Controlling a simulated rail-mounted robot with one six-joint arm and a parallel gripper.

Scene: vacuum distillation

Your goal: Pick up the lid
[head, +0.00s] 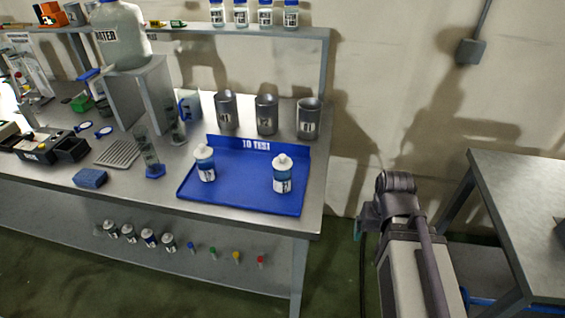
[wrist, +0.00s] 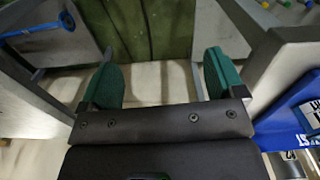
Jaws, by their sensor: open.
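I cannot tell for certain which thing is the lid. Two bottles with blue contents, the left bottle (head: 204,165) and the right bottle (head: 281,176), stand upright on the blue tray (head: 240,200) and have white caps. Two small blue-rimmed round pieces, one (head: 83,126) beside the other (head: 103,131), lie on the bench at the left in the head view. My gripper (wrist: 158,72) shows in the wrist view with its green fingers wide apart and nothing between them. Its fingers are not distinguishable in the head view, where my arm stands right of the bench.
Three grey metal cups, among them the middle cup (head: 266,114), stand behind the tray. A large water container (head: 122,40) sits on a raised stand. A blue sponge (head: 90,178) lies near the front edge. Another metal table (head: 525,190) is at the right.

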